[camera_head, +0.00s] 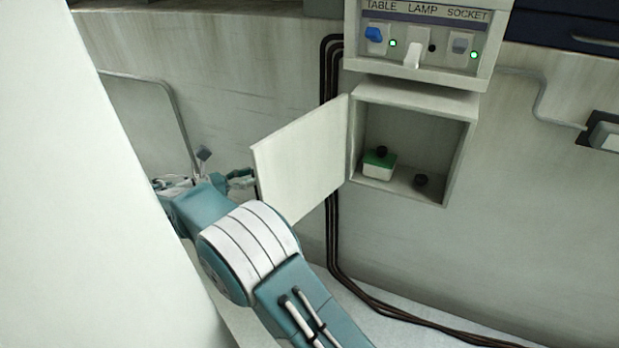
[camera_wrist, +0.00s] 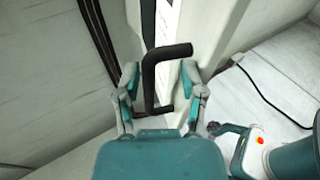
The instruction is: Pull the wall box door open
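The wall box (camera_head: 459,165) hangs on the wall under a switch panel. Its pale door (camera_head: 302,168) stands wide open, swung out to the left, so the inside shows. My gripper (camera_head: 243,180) is at the door's free left edge, partly hidden by my arm in the head view. In the wrist view, the black bent door handle (camera_wrist: 149,80) lies between the two fingers of my gripper (camera_wrist: 160,78). The fingers are apart, with gaps on both sides of the handle.
The switch panel (camera_head: 425,40) has a blue switch, a white lever and green lights. Dark cables (camera_head: 333,230) run down the wall behind the door.

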